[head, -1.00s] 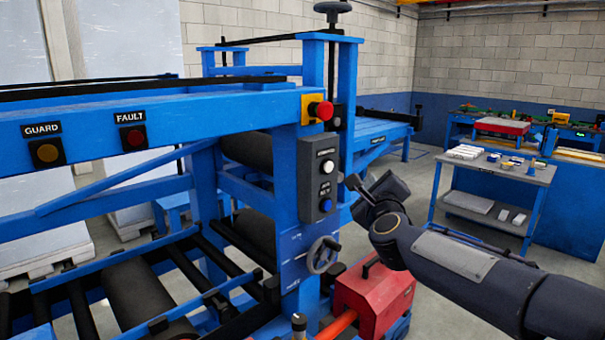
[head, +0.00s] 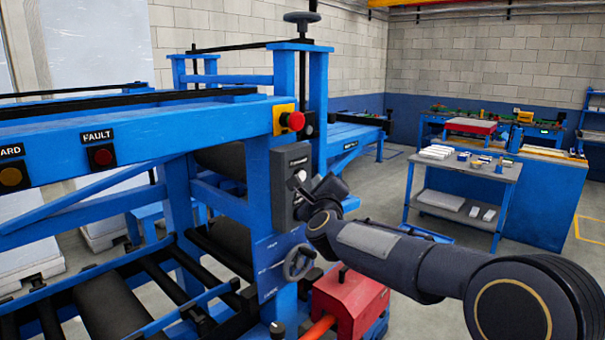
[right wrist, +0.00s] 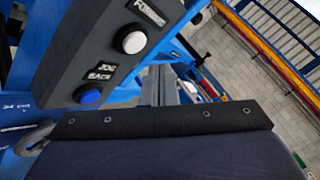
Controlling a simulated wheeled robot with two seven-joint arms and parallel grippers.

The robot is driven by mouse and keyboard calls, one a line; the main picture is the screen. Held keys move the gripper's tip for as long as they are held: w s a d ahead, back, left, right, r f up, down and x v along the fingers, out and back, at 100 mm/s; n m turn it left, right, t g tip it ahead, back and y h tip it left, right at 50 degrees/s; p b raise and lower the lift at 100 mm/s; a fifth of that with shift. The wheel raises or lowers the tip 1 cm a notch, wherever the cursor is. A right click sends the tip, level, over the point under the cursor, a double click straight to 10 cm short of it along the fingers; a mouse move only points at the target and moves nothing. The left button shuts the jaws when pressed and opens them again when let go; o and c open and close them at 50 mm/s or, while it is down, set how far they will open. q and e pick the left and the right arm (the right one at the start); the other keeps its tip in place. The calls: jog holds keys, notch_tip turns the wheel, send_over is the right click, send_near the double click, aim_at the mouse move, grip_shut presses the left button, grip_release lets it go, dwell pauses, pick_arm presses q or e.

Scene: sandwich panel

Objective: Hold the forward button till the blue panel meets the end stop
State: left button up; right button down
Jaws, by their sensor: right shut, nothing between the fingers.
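The white forward button (right wrist: 131,40) is on a grey control box (head: 284,190). In the right wrist view its label is partly readable, and a blue jog back button (right wrist: 88,94) sits below it. My right gripper (head: 305,187) is shut and empty, close in front of the box. In the right wrist view its fingers (right wrist: 166,88) point past the box's right side; contact with the white button cannot be made out. I cannot make out the blue panel or the end stop. My left gripper is out of view.
A red emergency button (head: 295,121) on a yellow base is above the box.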

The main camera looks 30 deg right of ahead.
jog(key=shift+w+a, duration=0.3)
jog(key=shift+w, duration=0.5)
dwell(1.5)
jog(key=shift+w+a, duration=0.15)
jog(key=shift+w, duration=0.25)
jog(key=shift+w+a, duration=0.2)
jog(key=shift+w, duration=0.15)
dwell(0.6)
jog(key=shift+s, duration=0.1)
dwell(0.5)
jog(key=shift+s+d+f+b, duration=0.1)
jog(key=shift+s+d+b, duration=0.2)
jog(key=shift+s+b, duration=0.25)
jog(key=shift+s, duration=0.15)
